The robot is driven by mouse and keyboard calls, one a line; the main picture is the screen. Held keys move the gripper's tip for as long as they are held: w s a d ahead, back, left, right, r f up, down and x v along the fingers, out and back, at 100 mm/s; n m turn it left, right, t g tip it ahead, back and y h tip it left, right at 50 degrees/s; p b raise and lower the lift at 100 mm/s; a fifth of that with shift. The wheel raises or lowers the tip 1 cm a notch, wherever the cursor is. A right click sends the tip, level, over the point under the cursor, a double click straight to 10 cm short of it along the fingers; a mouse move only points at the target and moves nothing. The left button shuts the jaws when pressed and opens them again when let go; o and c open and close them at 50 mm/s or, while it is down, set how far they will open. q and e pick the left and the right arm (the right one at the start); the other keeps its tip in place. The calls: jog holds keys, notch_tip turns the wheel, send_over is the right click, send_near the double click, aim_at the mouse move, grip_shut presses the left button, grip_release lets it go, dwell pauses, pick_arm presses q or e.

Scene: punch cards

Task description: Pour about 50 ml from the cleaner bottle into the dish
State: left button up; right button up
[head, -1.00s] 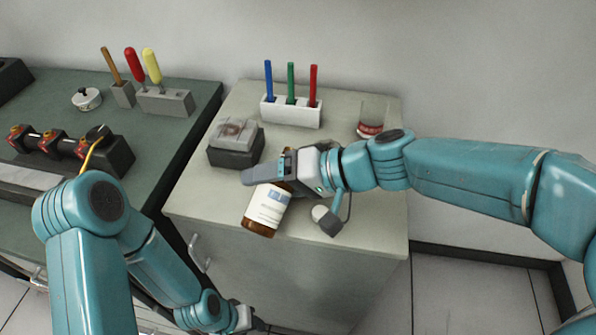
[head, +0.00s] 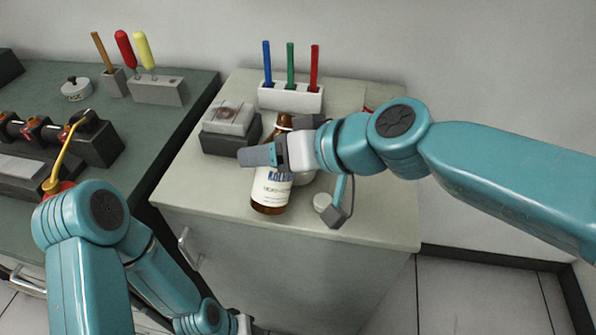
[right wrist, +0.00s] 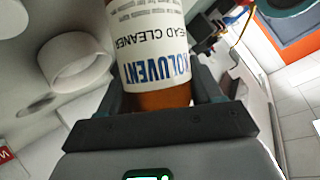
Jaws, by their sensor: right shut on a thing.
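The cleaner bottle (head: 271,190) is brown with a white label and stands nearly upright over the front of the pale cabinet top. I cannot tell whether its base touches the top. My right gripper (head: 265,156) is shut around its upper part, and the neck shows above the fingers. The right wrist view shows the bottle's label (right wrist: 160,50) between the fingers, reading "head cleaner". A white round, open-topped vessel (right wrist: 75,66), probably the dish, is beside the bottle there. In the head view it is mostly hidden behind the gripper. My left gripper (head: 246,324) is low at the bottom edge, barely showing.
A grey block with a pale top (head: 230,118) is left of the bottle. A white pen holder (head: 290,97) stands behind. A green bench (head: 170,118) with tools is at left.

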aim_at(267, 142)
jog(key=shift+s+a+f+n+t, duration=0.2)
jog(key=shift+f+n+t, duration=0.1)
jog(key=shift+n, duration=0.1)
jog(key=shift+s+r+n+t+h, duration=0.1)
jog(key=shift+r+n+t+h, duration=0.1)
jog(key=shift+n+t+h, duration=0.1)
jog(key=shift+s+r+n+t, duration=0.1)
jog(key=shift+r+n+t, duration=0.1)
jog(key=shift+n+t, duration=0.25)
notch_tip(267, 142, up, 2)
jog(key=t+p, duration=0.1)
jog(key=p, duration=0.2)
jog(key=shift+r+n+h+p, duration=0.25)
jog(key=shift+n+h+p, duration=0.05)
jog(key=shift+n+p, duration=0.05)
pick_arm(q)
jog(key=shift+r+p, duration=0.55)
jog(key=shift+r, duration=1.2)
pick_arm(e)
jog(key=shift+r, duration=0.15)
jog(key=shift+t, duration=0.25)
